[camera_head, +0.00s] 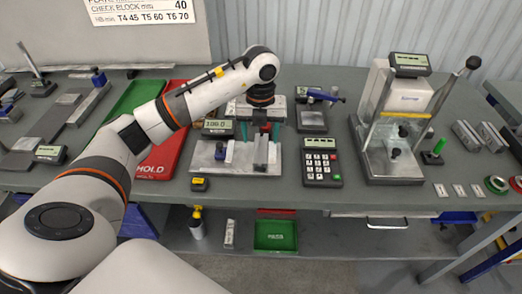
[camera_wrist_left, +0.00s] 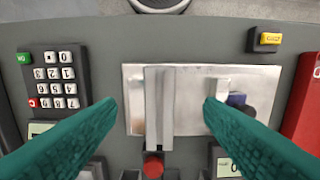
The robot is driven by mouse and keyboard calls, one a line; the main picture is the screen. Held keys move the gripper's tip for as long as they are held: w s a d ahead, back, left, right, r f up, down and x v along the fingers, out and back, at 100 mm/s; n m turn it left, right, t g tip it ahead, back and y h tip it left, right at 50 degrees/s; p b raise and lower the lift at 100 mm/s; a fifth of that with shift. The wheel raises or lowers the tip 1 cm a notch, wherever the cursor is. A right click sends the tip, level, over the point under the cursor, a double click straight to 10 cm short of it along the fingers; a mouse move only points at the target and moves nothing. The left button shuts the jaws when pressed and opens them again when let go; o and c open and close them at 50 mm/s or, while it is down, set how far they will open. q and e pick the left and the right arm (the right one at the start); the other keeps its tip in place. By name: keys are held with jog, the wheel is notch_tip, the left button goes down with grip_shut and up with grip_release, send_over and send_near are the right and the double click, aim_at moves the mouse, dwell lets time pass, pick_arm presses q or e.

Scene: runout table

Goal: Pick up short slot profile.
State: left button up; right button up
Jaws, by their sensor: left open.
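A silver bar with a lengthwise groove (camera_wrist_left: 160,95), which looks like the short slot profile, lies on a metal plate (camera_wrist_left: 190,125) in the left wrist view. In the head view the plate (camera_head: 207,168) is on the grey table, with the bar (camera_head: 261,152) toward its right part. My left gripper (camera_head: 259,133) is above the plate, pointing down. Its teal fingers are open (camera_wrist_left: 159,108), one on each side of the bar and apart from it. A red knob (camera_wrist_left: 153,166) is at the bar's end. My right gripper is not in view.
A keypad device (camera_head: 321,162) stands right of the plate, and a red tray (camera_head: 166,150) left of it. A small yellow-labelled box (camera_head: 199,184) sits in front. A lever press (camera_head: 395,125) is farther right, with more grey profiles (camera_head: 467,136) beyond.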

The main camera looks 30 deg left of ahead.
aim_at(260, 158)
pick_arm(q)
jog(key=shift+f, duration=0.8)
notch_tip(260, 158, down, 4)
jog(key=shift+w+f+p, duration=0.1)
jog(key=shift+p, duration=1)
jog(key=shift+f, duration=0.6)
jog(key=c, duration=1.2)
jog(key=shift+o, duration=0.2)
